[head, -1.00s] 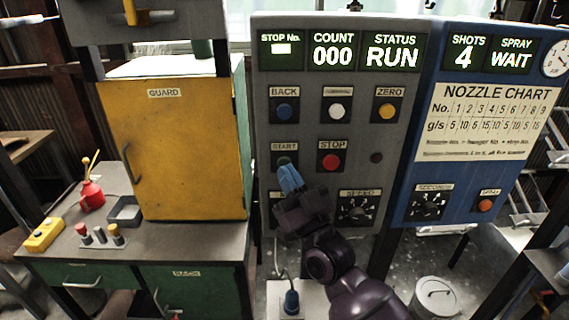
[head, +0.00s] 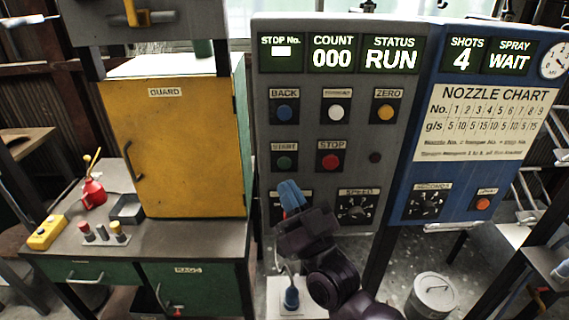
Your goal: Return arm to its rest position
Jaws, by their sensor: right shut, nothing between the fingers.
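My right gripper (head: 289,193) has blue fingertips, held together with nothing between them. It is in front of the lower left part of the grey control panel (head: 391,140), below the green START button (head: 284,162), which is now uncovered. The gripper hides part of a control under START. The dark arm comes up from the bottom of the head view. The panel's display reads COUNT 000 and STATUS RUN. My left gripper is not in view.
A yellow guard cabinet (head: 190,140) stands left of the panel on a bench (head: 170,235) with a red oil can (head: 93,190). The blue spray panel (head: 410,205) adjoins on the right. A lidded metal bin (head: 433,297) stands on the floor at lower right.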

